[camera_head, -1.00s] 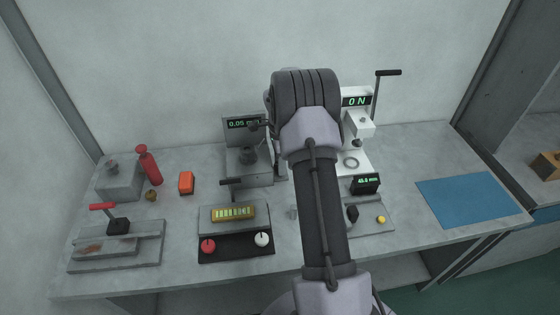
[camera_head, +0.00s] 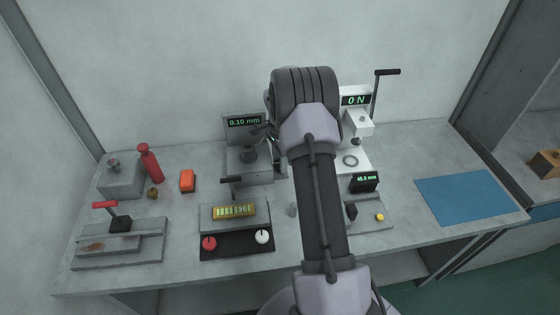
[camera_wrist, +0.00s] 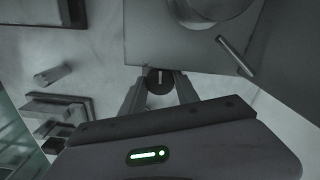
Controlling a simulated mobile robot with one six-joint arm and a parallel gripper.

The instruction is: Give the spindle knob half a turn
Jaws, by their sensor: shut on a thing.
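The spindle knob (camera_wrist: 160,80) is a small round black knob with a pale line across it, in the wrist view. It sits at the edge of a grey machine body (camera_wrist: 185,45). My gripper (camera_wrist: 160,88) has its two fingers on either side of the knob and is shut on it. The pale line points roughly along the picture's vertical. In the head view a grey gauge machine (camera_head: 262,172) carries a green display (camera_head: 244,121) that reads 0.10 mm. The knob and most of my gripper are hidden behind my arm there.
A white press (camera_head: 355,125) with a lever and a 0 N display stands to the right. A black control panel (camera_head: 236,245) with red and white knobs lies in front. The blue mat (camera_head: 468,196) is clear.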

